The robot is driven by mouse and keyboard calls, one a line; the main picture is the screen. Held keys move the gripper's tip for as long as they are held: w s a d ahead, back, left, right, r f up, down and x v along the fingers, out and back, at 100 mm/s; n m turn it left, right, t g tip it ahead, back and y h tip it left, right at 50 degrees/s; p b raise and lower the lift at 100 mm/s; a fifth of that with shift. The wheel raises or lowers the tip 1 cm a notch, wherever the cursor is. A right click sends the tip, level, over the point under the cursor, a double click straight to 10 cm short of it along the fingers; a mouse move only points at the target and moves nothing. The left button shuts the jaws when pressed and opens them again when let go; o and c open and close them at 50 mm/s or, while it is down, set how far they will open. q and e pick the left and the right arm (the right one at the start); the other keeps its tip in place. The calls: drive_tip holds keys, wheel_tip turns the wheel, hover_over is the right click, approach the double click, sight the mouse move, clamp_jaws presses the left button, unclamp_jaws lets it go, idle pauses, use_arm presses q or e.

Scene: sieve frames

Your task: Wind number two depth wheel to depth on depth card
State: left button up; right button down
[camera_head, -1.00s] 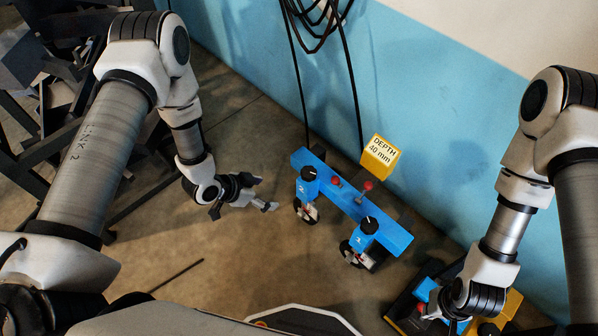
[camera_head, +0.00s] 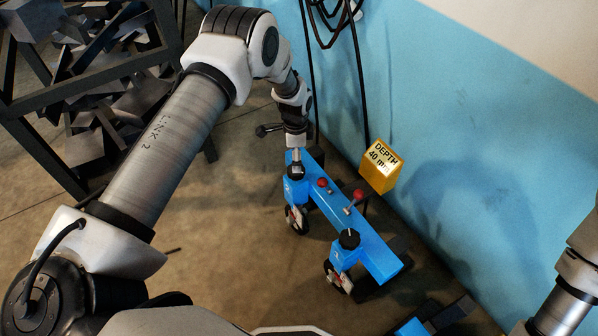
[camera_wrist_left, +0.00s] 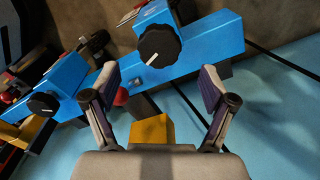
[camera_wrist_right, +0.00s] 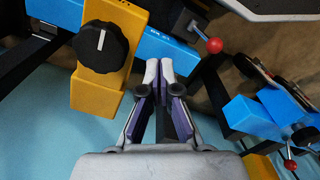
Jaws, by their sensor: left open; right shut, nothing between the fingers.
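A blue beam (camera_head: 345,215) stands on the floor and carries two blue wheel units. The left unit (camera_head: 293,190) and the right unit (camera_head: 343,255) each have a black knob on top and a wheel below. Their number labels are too small to read surely. The yellow depth card (camera_head: 380,167) reads "DEPTH 40 mm". My left gripper (camera_head: 297,158) is above the left unit's knob. In the left wrist view it is open (camera_wrist_left: 158,85), with a large black knob (camera_wrist_left: 159,45) ahead of its fingers, apart from them. My right gripper (camera_wrist_right: 159,70) is shut and empty.
Red-balled levers (camera_head: 357,195) rise from the beam between the units. Black cables (camera_head: 355,90) hang on the blue wall. A dark metal rack (camera_head: 90,90) stands at left. A yellow unit with a black knob (camera_wrist_right: 101,46) is left of my right gripper.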

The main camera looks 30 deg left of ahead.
use_arm(q)
wheel_tip(320, 180, down, 6)
drive_tip(key=shift+r+b, duration=0.2)
drive_tip(key=shift+b, duration=0.3)
drive_tip(key=c, duration=1.2)
drive_tip(key=shift+o, duration=0.2)
drive_tip(key=shift+s+n, duration=0.1)
drive_tip(key=shift+n, duration=0.4)
drive_tip(key=n, duration=0.5)
drive_tip(key=shift+p, duration=0.35)
drive_tip(key=n, duration=0.6)
drive_tip(key=shift+n+p, duration=0.3)
drive_tip(key=shift+p, duration=0.05)
drive_tip(key=n, duration=0.6)
drive_tip(key=shift+p, duration=0.35)
drive_tip(key=n, duration=0.7)
